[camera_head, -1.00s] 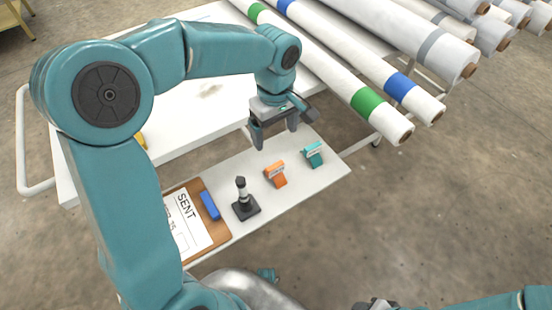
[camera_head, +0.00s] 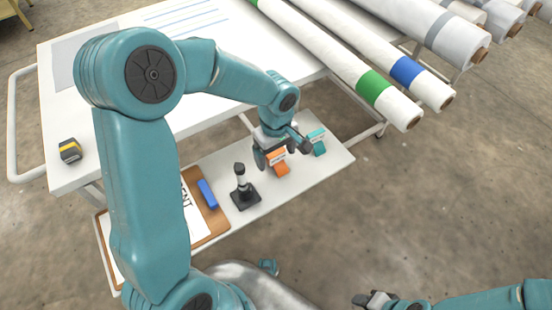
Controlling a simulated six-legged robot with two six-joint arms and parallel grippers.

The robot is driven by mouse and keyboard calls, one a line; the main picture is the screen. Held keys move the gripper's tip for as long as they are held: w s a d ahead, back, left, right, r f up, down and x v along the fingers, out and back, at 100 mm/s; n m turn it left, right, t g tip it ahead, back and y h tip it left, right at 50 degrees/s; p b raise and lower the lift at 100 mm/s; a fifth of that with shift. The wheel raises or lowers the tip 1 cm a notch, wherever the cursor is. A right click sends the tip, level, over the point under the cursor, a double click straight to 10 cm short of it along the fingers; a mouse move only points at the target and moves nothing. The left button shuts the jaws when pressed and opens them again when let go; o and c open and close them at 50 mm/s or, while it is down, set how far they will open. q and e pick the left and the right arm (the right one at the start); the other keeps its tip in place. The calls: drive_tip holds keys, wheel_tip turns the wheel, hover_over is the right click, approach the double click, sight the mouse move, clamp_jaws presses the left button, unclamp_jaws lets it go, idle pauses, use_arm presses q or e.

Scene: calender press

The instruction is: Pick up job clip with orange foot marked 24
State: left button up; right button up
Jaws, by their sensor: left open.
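The job clip with the orange foot (camera_head: 280,169) stands on the low white shelf (camera_head: 305,178); its upper part is partly covered by my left gripper, and I cannot read its number. My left gripper (camera_head: 283,156) is open, its fingers in front of and above the orange clip in this view; I cannot tell whether they touch it. A second clip with a teal foot (camera_head: 318,148) stands just to the right, close to the gripper's right finger. My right gripper (camera_head: 375,301) is at the bottom edge, far from the clips, and its jaws are unclear.
A black stamp (camera_head: 243,190) stands left of the orange clip. A clipboard (camera_head: 217,219) with a blue block (camera_head: 207,194) lies farther left. The white table (camera_head: 120,130) with a tape measure (camera_head: 70,151) rises behind. Rolls with green and blue bands (camera_head: 372,88) overhang behind right.

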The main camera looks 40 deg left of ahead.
use_arm(q)
drive_tip(key=shift+f, duration=0.95)
drive_tip(key=c, duration=1.1)
drive_tip(key=shift+r, duration=0.1)
